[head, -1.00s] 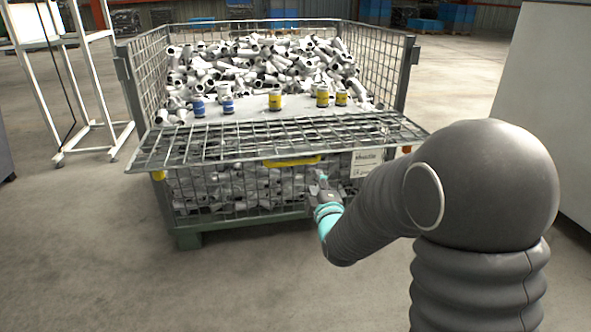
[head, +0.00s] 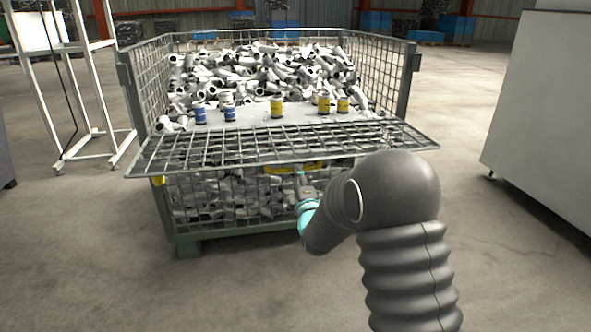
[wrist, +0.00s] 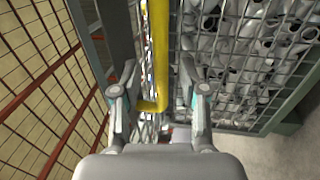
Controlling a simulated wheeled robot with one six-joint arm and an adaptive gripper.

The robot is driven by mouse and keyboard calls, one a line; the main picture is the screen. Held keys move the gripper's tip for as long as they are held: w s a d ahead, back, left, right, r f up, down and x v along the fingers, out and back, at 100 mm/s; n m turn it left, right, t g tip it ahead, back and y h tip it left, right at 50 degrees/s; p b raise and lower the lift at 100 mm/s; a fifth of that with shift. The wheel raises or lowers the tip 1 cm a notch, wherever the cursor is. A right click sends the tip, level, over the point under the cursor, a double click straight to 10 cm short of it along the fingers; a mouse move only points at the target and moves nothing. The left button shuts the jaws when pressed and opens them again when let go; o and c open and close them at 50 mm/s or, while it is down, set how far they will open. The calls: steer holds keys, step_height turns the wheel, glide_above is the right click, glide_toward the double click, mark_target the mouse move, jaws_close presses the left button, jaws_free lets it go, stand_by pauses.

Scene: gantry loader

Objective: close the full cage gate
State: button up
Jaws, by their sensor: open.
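The full cage (head: 410,85) is a grey wire mesh box on a green base, heaped with pale pipe fittings. Its front gate (head: 205,152) is a mesh panel folded down and sticking out roughly level toward me. A yellow handle (head: 280,169) sits at the gate's front edge. My gripper (head: 301,181) is just below that edge, close to the handle, partly hidden by my arm. In the wrist view my gripper (wrist: 160,92) is open, with the yellow handle (wrist: 158,60) running between its fingers. I cannot tell whether either finger touches it.
Blue and yellow-labelled jars (head: 277,107) stand on a pale sheet (head: 255,118) behind the gate. A white wheeled frame (head: 95,90) stands at left and a large pale cabinet (head: 540,110) at right. The floor in front is clear.

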mark_target(288, 149)
steer(key=shift+x, duration=2.05)
jaws_close()
